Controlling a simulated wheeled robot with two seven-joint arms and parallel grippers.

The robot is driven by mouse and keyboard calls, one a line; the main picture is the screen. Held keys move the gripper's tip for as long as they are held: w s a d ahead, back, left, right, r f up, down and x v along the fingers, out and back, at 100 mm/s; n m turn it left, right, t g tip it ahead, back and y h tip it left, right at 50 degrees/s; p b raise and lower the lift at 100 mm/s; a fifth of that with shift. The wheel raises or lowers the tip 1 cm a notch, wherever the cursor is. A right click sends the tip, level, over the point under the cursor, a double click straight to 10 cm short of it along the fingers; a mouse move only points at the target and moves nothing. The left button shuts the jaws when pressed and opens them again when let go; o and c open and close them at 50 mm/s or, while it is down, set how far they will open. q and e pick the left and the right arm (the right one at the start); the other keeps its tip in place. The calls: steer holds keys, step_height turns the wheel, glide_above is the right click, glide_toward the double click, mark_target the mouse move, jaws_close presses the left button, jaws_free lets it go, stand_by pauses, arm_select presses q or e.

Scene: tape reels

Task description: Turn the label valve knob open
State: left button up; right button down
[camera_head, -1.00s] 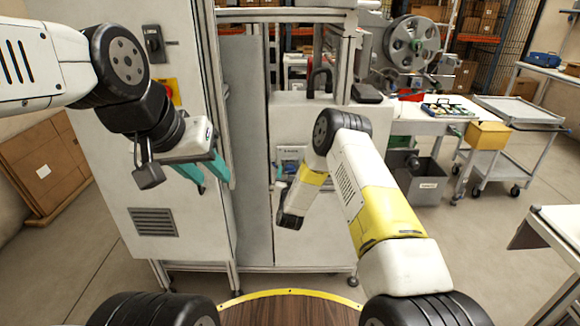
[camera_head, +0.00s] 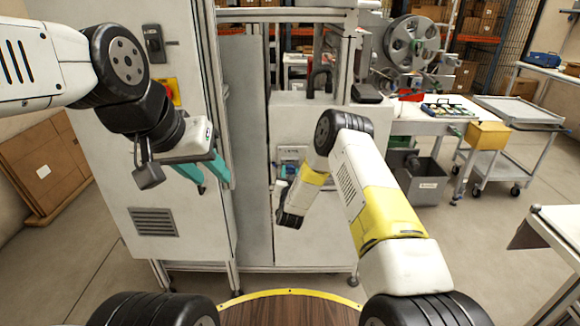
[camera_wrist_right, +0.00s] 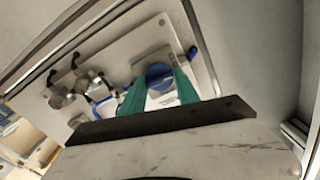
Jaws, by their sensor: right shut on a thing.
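The valve knob (camera_wrist_right: 158,72) is round and blue and sits on a pale metal panel (camera_wrist_right: 120,62) in the right wrist view. A white label plate (camera_wrist_right: 166,99) shows below it, between my fingers. My right gripper (camera_wrist_right: 160,82) has its two teal fingers on either side of the knob and is shut on it. In the head view the panel (camera_head: 291,154) shows small beside my right wrist, which hides my right fingers. My left gripper (camera_head: 215,187) hangs open and empty before the left cabinet, its teal fingers apart.
The panel also carries metal fittings (camera_wrist_right: 62,97) and blue tubing (camera_wrist_right: 104,101). Cabinet walls (camera_wrist_right: 255,40) close in around my right wrist. A tall grey cabinet (camera_head: 120,190) stands close behind my left gripper. A work table (camera_head: 440,125) and cart (camera_head: 515,110) stand at right.

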steer(key=m, duration=0.4)
steer(key=shift+d+m, duration=0.15)
steer(key=shift+m, duration=0.25)
steer(key=m, duration=0.4)
steer(key=shift+f+m, duration=0.1)
steer(key=shift+m, duration=0.2)
steer(key=m, duration=0.4)
steer(key=shift+d, duration=0.1)
steer(key=shift+f+m, duration=0.1)
steer(key=shift+m, duration=1.8)
steer(key=c, duration=0.9)
jaws_free()
steer(key=shift+s, duration=0.1)
